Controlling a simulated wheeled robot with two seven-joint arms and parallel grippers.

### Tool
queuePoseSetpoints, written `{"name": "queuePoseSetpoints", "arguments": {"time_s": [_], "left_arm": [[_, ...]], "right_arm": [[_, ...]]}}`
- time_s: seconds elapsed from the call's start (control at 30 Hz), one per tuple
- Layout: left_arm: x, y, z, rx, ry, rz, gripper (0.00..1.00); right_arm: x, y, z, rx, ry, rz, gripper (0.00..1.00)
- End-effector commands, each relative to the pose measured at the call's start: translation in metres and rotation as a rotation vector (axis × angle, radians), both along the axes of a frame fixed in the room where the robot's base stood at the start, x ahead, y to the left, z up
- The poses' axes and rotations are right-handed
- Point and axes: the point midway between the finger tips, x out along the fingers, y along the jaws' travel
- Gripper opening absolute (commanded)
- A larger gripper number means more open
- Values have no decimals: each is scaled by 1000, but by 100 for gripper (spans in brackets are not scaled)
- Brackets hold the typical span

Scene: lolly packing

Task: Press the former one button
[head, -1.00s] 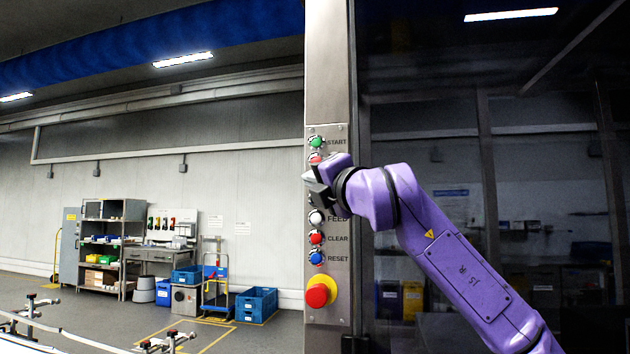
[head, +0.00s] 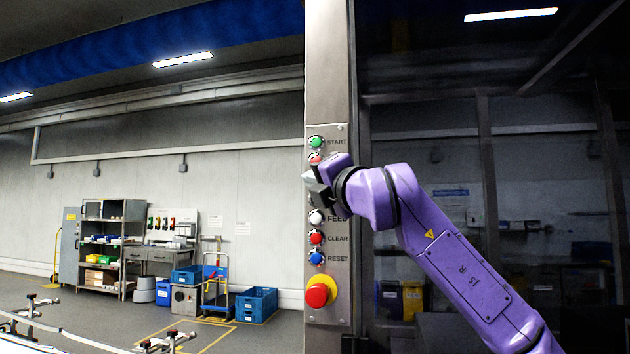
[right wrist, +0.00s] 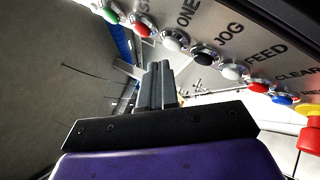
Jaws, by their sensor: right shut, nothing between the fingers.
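A steel button panel (head: 343,285) stands upright in the head view. The button labelled ONE (right wrist: 172,41) is white and shows in the right wrist view, between a red button (right wrist: 141,27) and the black JOG button (right wrist: 204,53). My left gripper is not in view.
The green START button (head: 316,142) is above my gripper. The white FEED (head: 316,217), red CLEAR (head: 316,238) and blue RESET (head: 316,258) buttons are below it. A big red mushroom button (head: 318,294) is at the bottom. Dark glass (head: 540,140) is right of the panel.

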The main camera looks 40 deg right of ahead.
Motion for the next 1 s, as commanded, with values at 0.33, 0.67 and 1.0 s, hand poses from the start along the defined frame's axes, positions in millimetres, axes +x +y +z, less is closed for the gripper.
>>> {"name": "queuePoseSetpoints", "arguments": {"time_s": [0.33, 0.67, 1.0], "left_arm": [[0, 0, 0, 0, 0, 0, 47], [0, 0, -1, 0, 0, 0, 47], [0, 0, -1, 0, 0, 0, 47]], "right_arm": [[0, 0, 0, 0, 0, 0, 0], [6, -6, 0, 0, 0, 0, 0], [6, -7, 0, 0, 0, 0, 0]]}}
